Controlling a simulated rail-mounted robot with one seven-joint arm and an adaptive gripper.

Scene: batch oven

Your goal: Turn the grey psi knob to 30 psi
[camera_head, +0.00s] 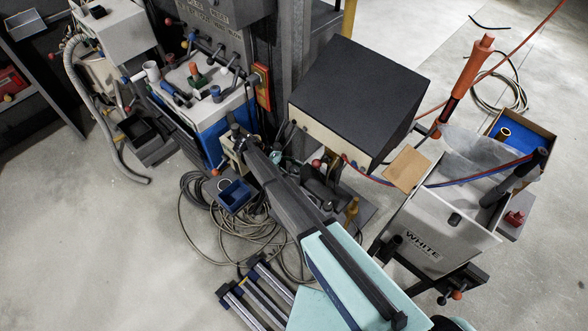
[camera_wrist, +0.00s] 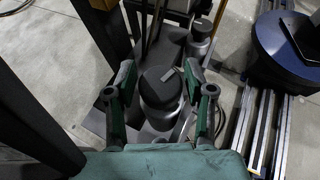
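A round dark grey knob (camera_wrist: 160,86) with a short light mark on its top sits between the fingers of my gripper (camera_wrist: 159,72) in the wrist view. The green-padded fingers stand on either side of it, spread apart, with a gap visible at the right; contact at the left is unclear. A second, smaller dark knob (camera_wrist: 202,29) stands farther off, beyond the right finger. No psi scale or label is legible, so I cannot read the setting or confirm which is the psi knob. In the head view I cannot make out the knob or my fingers clearly.
A large dark-topped box (camera_head: 360,85), dark posts and cables (camera_head: 235,235) crowd the area in the head view. A cart marked WHITE (camera_head: 425,225) stands at the right. Open floor (camera_head: 90,230) lies at the left.

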